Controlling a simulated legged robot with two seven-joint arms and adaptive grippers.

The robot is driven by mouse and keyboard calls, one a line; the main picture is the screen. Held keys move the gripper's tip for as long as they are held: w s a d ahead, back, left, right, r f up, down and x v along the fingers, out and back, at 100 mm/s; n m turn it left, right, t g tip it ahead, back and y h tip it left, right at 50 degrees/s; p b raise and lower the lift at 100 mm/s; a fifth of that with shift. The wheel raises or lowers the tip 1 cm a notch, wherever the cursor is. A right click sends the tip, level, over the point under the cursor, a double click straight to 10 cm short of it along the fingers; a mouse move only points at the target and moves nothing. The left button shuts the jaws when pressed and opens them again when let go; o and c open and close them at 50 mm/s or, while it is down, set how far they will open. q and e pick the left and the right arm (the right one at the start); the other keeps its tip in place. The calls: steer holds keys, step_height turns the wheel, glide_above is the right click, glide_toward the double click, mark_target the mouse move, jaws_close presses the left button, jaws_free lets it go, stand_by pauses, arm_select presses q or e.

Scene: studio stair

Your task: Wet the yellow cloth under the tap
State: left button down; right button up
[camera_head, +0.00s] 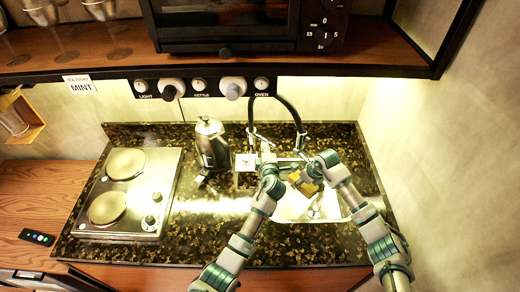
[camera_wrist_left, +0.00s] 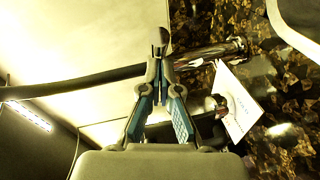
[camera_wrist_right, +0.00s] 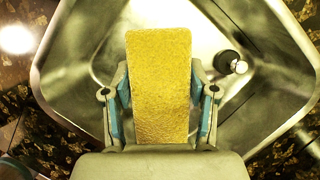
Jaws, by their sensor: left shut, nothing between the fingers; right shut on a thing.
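The yellow cloth (camera_wrist_right: 160,85) is in my right gripper (camera_wrist_right: 160,100), which is shut on it above the sink (camera_wrist_right: 75,70). The cloth shows small and partly covered in the head view (camera_head: 309,187). The tap has a black arched hose (camera_head: 290,108) and chrome parts behind the sink; the hose (camera_wrist_left: 85,90) and chrome body (camera_wrist_left: 210,55) show in the left wrist view. My left gripper (camera_head: 266,148) is shut and empty beside the tap. Its fingertips are close to a small metal end (camera_wrist_left: 160,36); I cannot tell if they touch. I see no water stream.
A metal kettle (camera_head: 211,143) stands left of the tap, with a white card (camera_head: 246,162) between them. A two-plate hob (camera_head: 130,190) is further left. A remote (camera_head: 37,237) lies on the wood. A shelf with an oven (camera_head: 225,22) hangs above; a wall is close on the right.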

steer(key=shift+a, duration=0.1)
arm_select(q)
step_height(320, 180, up, 10)
steer(key=shift+d, duration=0.15)
stand_by(0.4)
